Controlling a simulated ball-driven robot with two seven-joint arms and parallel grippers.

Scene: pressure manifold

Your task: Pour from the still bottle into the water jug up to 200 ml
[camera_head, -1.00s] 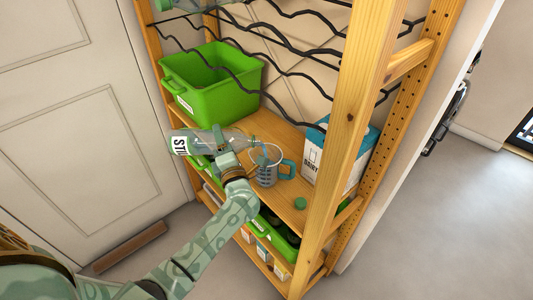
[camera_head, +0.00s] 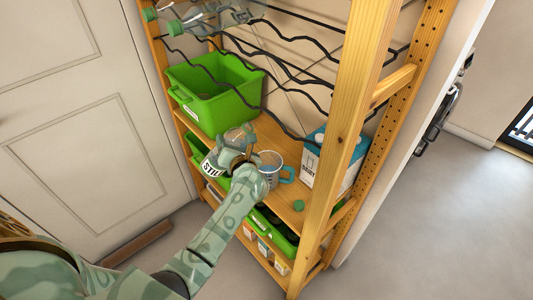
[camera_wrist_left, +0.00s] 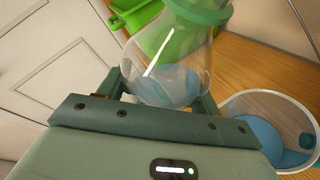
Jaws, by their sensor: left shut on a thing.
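The still bottle (camera_head: 211,164) is clear, with a white label at its lower left in the head view. It leans, neck end up, beside the jug. My left gripper (camera_head: 237,155) is shut on it. The wrist view shows its clear body (camera_wrist_left: 170,75) with bluish water inside and a green ring at the top. The water jug (camera_head: 269,161) stands on the shelf just right of the gripper, with a blue handle. Blue water (camera_wrist_left: 275,140) is in it; its level against the scale cannot be read. No stream shows between them. My right gripper is not in view.
A green crate (camera_head: 190,103) stands behind left on the wooden shelf (camera_head: 280,140). A blue-and-white dairy carton (camera_head: 312,160) and a green cap (camera_head: 299,205) are to the right. A wooden post (camera_head: 342,110) and black wire racks (camera_head: 285,70) with bottles stand close by.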

